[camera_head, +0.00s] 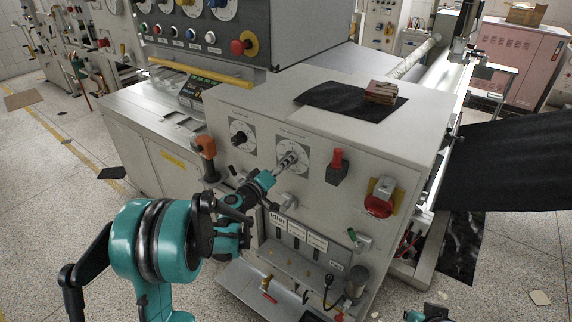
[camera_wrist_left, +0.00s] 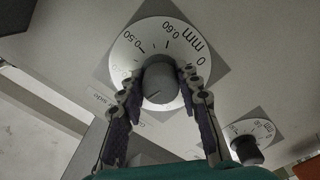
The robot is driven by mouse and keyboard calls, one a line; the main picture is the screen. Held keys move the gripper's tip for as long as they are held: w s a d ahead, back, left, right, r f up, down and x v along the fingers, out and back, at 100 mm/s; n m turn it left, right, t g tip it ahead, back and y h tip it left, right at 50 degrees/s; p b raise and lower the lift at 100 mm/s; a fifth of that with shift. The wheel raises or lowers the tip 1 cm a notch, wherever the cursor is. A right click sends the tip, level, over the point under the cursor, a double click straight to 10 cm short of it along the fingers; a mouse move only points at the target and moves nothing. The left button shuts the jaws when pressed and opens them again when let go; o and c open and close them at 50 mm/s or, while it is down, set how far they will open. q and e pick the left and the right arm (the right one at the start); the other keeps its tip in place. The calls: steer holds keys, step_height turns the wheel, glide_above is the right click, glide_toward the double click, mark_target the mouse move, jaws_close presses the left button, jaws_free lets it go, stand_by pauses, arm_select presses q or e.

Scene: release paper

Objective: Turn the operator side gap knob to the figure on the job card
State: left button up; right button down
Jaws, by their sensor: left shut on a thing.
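My left gripper (camera_head: 287,160) is shut on the knob of the right-hand of two white dials (camera_head: 301,148) on the grey cabinet's front. In the left wrist view, the fingers (camera_wrist_left: 158,85) sit on either side of the dark round knob (camera_wrist_left: 160,82). Its dial (camera_wrist_left: 128,52) shows 0.50, 0.60, 0 and mm; the fingers cover part of the scale. The pointer's reading is unclear. The second dial (camera_head: 238,128), with its own black knob, is free. The labels are too small to read surely. I cannot identify the job card. Part of my right gripper (camera_head: 430,312) shows at the bottom edge.
An orange-topped handle (camera_head: 206,146) stands just left of the dials. A red-topped lever (camera_head: 338,160) and a red rotary switch (camera_head: 380,195) are to the right. A black sheet (camera_head: 335,98) with a small stack (camera_head: 380,91) lies on the cabinet top.

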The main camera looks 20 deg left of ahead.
arm_select(q)
steer(key=shift+n, duration=0.7)
steer(key=o, duration=1.2)
steer(key=shift+c, duration=0.2)
steer(key=v, duration=1.2)
